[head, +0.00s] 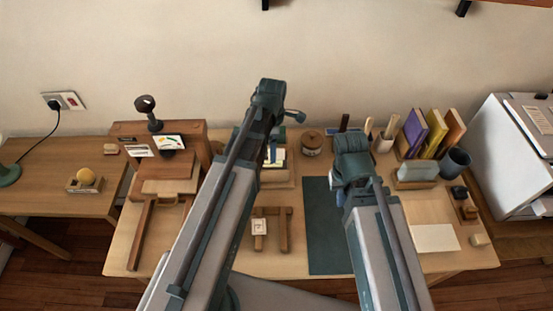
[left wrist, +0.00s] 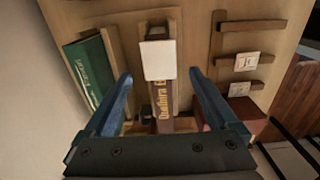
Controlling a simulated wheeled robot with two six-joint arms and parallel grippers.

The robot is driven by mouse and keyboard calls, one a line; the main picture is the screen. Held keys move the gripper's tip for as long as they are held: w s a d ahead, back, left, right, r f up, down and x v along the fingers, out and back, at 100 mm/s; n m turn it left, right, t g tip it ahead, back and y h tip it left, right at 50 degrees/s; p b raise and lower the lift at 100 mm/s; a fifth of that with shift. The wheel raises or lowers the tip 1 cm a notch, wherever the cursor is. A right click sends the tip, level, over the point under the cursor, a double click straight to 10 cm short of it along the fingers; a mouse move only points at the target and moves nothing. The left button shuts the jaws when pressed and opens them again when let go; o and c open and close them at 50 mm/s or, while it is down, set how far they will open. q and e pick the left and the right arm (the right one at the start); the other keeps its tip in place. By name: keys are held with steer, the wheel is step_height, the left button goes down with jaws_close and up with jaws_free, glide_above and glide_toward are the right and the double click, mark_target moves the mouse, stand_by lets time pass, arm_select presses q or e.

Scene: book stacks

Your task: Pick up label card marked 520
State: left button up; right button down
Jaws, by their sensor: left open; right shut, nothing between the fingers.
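In the left wrist view my left gripper (left wrist: 160,73) is open, its blue fingers either side of a brown book (left wrist: 166,98) with yellow spine lettering. A blank-looking white card (left wrist: 157,60) lies over part of that book, between the fingertips. Two small white label cards, an upper one (left wrist: 246,62) and a lower one (left wrist: 238,89), sit at wooden rails on the right; their marks are too small to read. In the head view a small white label card (head: 259,227) stands at a wooden rack (head: 284,228). My right gripper (head: 352,172) is shut and empty above the table.
A green book (left wrist: 90,72) leans at the left in the wrist view. The table (head: 120,255) also holds a dark mat (head: 322,255), a wooden press (head: 165,187), upright books (head: 436,132) and a dark cup (head: 455,162). A printer-like white box (head: 505,150) stands right.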

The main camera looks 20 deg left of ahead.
arm_select(q)
steer(key=shift+f+b, duration=0.35)
steer(key=shift+f, duration=0.5)
arm_select(e)
steer(key=shift+f, duration=0.8)
arm_select(q)
steer(key=shift+f, duration=0.2)
arm_select(e)
steer(key=shift+f, duration=0.25)
arm_select(q)
steer(key=c, duration=1.4)
steer(key=shift+r, duration=0.25)
arm_select(e)
steer(key=shift+r, duration=0.3)
